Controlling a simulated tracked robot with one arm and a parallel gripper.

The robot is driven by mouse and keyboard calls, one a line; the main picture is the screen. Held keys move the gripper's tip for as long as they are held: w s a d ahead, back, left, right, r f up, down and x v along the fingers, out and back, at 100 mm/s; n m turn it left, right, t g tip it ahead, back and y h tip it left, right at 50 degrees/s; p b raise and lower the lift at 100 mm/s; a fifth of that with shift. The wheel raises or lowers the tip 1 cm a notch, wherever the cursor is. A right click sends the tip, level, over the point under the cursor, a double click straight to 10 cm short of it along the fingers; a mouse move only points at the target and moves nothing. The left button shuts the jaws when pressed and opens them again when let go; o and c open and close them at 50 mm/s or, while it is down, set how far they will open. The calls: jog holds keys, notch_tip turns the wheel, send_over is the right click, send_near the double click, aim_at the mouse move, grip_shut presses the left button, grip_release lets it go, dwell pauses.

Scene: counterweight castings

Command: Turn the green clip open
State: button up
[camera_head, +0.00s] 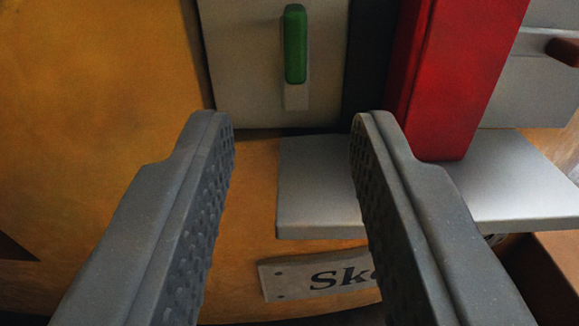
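The green clip (295,44) is an upright green bar near the top centre of the view. It sits on a light grey panel (240,70), with a short pale piece (296,97) showing just below it. My gripper (291,118) is open, with its two grey ridged fingers well apart. The clip shows between and beyond the fingertips, higher in the picture. Nothing is between the fingers, and they do not appear to touch the clip.
A red upright bar (450,80) stands right of the panel, past a dark strip (370,60). A grey ledge (315,190) juts out below. A plate lettered "Sk" (290,280) is lower down. A orange-yellow surface (90,100) fills the left. A reddish handle (565,50) is at far right.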

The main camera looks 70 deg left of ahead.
jog(key=shift+v, duration=1.65)
